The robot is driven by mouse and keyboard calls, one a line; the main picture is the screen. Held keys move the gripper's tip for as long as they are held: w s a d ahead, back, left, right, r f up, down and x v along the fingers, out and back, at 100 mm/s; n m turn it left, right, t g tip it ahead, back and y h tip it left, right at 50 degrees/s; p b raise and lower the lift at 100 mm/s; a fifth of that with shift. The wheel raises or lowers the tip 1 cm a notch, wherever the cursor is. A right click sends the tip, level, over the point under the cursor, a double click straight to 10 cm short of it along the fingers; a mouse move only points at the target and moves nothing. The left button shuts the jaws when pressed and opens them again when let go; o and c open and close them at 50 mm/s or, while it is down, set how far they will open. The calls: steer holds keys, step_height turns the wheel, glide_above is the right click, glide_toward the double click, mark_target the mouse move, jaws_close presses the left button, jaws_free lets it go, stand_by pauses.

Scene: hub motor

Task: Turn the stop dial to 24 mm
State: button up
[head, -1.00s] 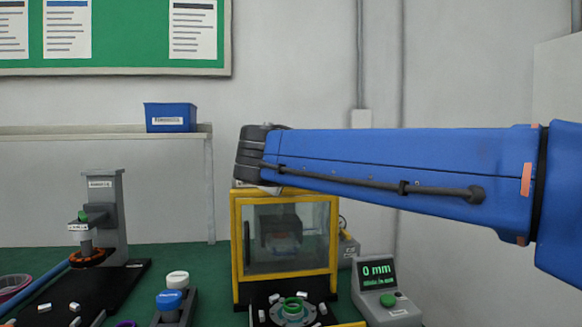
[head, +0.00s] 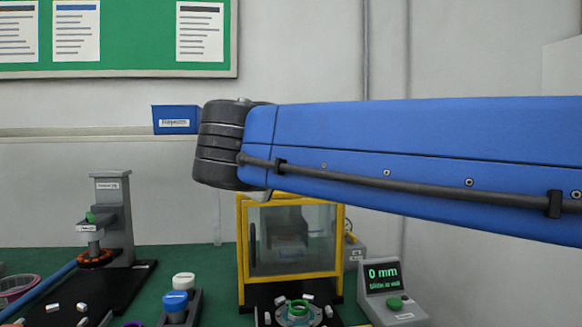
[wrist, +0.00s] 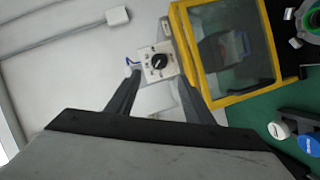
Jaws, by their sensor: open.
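The stop dial (wrist: 160,62) is a black knob on a pale square plate with small marks around it, seen in the wrist view beside the yellow-framed cabinet. The marks are too small to read. My gripper (wrist: 158,78) is open, its two dark fingers pointing toward the dial plate, one on each side of it in the picture. I cannot tell how far the fingertips are from the dial. In the head view my blue arm reaches across above the yellow cabinet (head: 290,277), and the gripper and dial are hidden. A display unit (head: 390,290) reads 0 mm.
A grey press (head: 113,215) stands at left on the green bench. A fixture with a green ring (head: 298,309) sits before the cabinet. A blue bin (head: 175,119) is on the back shelf.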

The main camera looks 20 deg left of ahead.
steer(key=shift+v, duration=2.05)
steer(key=shift+d, duration=0.1)
steer(key=w+d+f+m+g+h, duration=0.25)
steer(key=d+f, duration=0.35)
steer(key=d, duration=0.5)
steer(key=w+d+f+m+g+h, duration=0.1)
steer(key=w+d+f+g, duration=0.15)
steer(key=d+f, duration=0.65)
steer(key=w+d+f+m+g+h, duration=0.1)
steer(key=w+d+f+m+h, duration=0.2)
steer(key=d, duration=0.9)
steer(key=s+d+f+m+g+y, duration=0.1)
steer(key=s+d+f+m+g, duration=0.15)
steer(key=s+d+f, duration=0.5)
steer(key=s+d+f+m+g+y, duration=0.1)
steer(key=s+d+f+m+g, duration=0.3)
steer(key=d+f, duration=0.7)
steer(key=s+d+f+m+t+y, duration=0.1)
steer(key=s+d+f+m, duration=0.1)
steer(key=s+f, duration=0.5)
steer(key=shift+s+f+m, duration=0.3)
steer(key=shift+s, duration=0.6)
steer(key=shift+y, duration=0.25)
steer(key=shift+c, duration=0.3)
